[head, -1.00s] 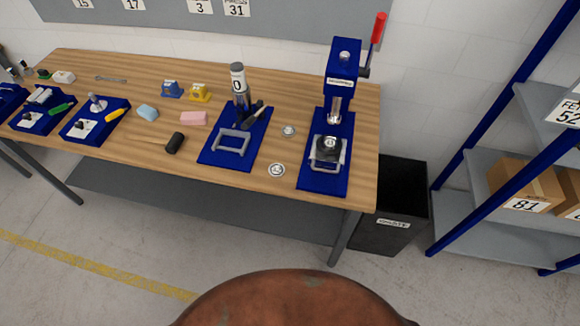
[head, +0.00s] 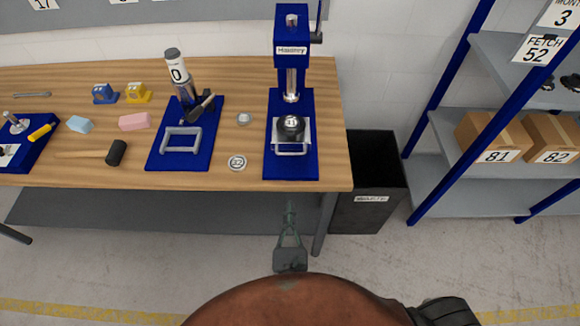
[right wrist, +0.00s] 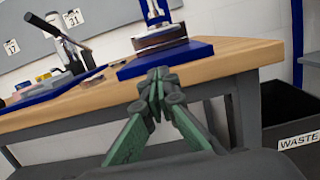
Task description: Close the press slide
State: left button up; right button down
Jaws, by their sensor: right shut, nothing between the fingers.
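The blue press (head: 291,52) stands at the right end of the bench, its silver ram (head: 291,85) hanging above the base. The press slide (head: 280,136) is a pale plate with a bar handle (head: 291,153) at its front. My right gripper (head: 290,205) is shut and empty, in front of the bench edge and short of the handle. In the right wrist view its fingertips (right wrist: 157,85) meet just before the bench edge, with the slide (right wrist: 160,42) beyond. My left gripper is not in view.
Left of the press are a round metal disc (head: 237,163) and a blue fixture (head: 168,160) with its own handle. A black waste bin (head: 372,190) stands right of the bench, with a shelf rack (head: 450,185) beyond. Bench top around the press base is mostly clear.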

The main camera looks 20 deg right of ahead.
jog(key=r, duration=0.2)
send_near(291, 146)
jog(key=w, duration=0.2)
jog(key=shift+w+d+r+h+b, duration=0.25)
jog(key=shift+w+r+h+b, duration=0.05)
jog(key=shift+w+r+b, duration=0.1)
jog(key=p+x, duration=0.1)
jog(key=x, duration=0.2)
jog(key=shift+w+d, duration=0.1)
jog(key=shift+w, duration=0.3)
jog(key=shift+w+d+f, duration=0.15)
jog(key=shift+w, duration=0.25)
jog(key=shift+s, duration=0.15)
